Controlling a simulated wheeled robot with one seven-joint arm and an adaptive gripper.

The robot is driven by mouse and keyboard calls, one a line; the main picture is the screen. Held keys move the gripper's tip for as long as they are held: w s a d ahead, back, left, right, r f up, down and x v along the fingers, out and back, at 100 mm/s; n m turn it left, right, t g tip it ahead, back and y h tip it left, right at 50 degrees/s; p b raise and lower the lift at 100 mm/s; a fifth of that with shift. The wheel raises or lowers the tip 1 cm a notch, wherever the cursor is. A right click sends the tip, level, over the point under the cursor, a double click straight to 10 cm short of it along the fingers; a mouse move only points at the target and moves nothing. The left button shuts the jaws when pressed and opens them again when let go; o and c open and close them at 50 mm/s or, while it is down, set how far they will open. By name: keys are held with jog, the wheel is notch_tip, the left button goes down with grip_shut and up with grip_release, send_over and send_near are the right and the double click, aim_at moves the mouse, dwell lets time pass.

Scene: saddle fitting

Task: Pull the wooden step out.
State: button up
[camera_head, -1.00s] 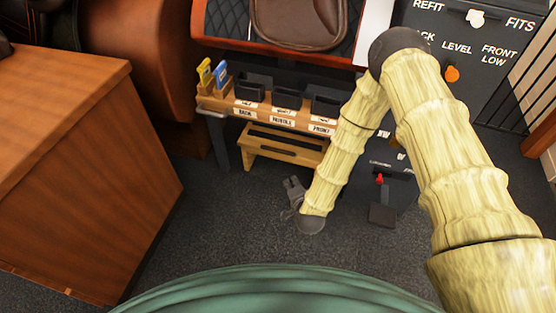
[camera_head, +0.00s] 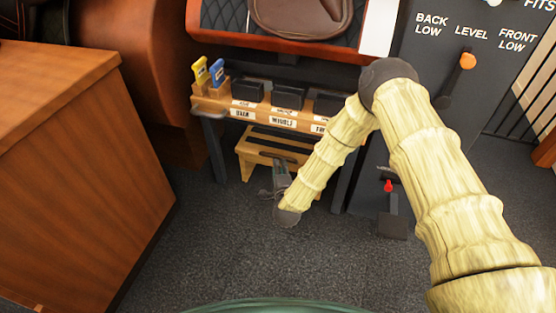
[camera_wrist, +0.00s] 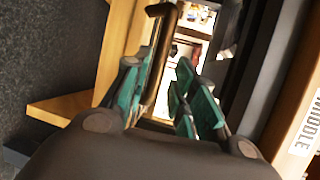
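The wooden step (camera_head: 250,147) stands on the floor under the tool bench, with dark slots in its top. The step's right end is hidden behind my arm.
The bench (camera_head: 213,104) above carries black bins and yellow and blue tools. A wooden cabinet (camera_head: 75,190) stands at left. A dark panel with levers (camera_head: 468,62) and a red-knobbed pedal (camera_head: 391,215) stand at right. The carpet (camera_head: 240,250) in front is clear.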

aim_at(278, 157)
jog(key=shift+w+a+f+b, duration=0.1)
jog(key=shift+w+f+b, duration=0.2)
jog(key=shift+w, duration=0.85)
jog(key=shift+w+a+f+b, duration=0.15)
jog(key=shift+w+b, duration=0.25)
jog(key=shift+w, duration=0.8)
jog(key=shift+w+a+f+b, duration=0.1)
jog(key=shift+w+f+b, duration=0.2)
jog(key=shift+w, duration=0.85)
jog(key=shift+r, duration=0.1)
jog(key=shift+c, duration=0.3)
grip_shut()
